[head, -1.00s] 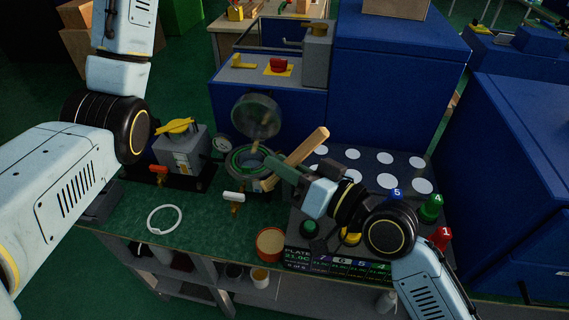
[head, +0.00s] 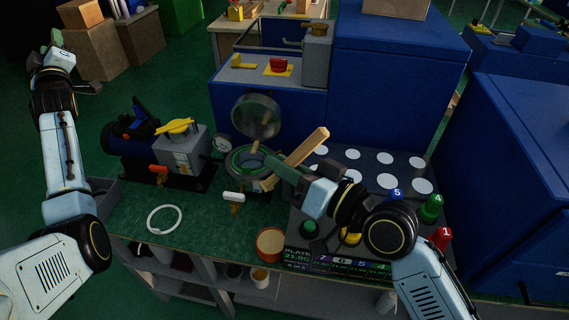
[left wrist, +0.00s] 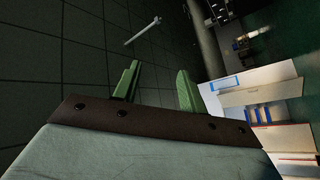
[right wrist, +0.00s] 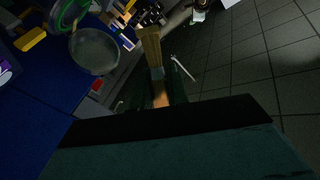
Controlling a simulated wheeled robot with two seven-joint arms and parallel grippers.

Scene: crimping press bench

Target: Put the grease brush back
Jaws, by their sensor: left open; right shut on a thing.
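The grease brush (right wrist: 151,48) has pale bristles and a wooden handle, and shows beyond the fingers of my right gripper (right wrist: 160,98) in the right wrist view. My right gripper is shut on the handle; the palm hides part of it. In the head view my right gripper (head: 272,161) is at the right rim of a round pot with a green ring (head: 236,162). My left gripper (head: 55,42) is at the far upper left, off the bench. Its fingers (left wrist: 156,88) are apart and empty in the left wrist view.
A clear round lid (head: 256,116) stands upright behind the pot. A tan-topped tub (head: 270,242) and a white ring (head: 150,222) lie at the front. A plate with white circles (head: 385,158) is right; blue cabinets (head: 395,75) stand behind.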

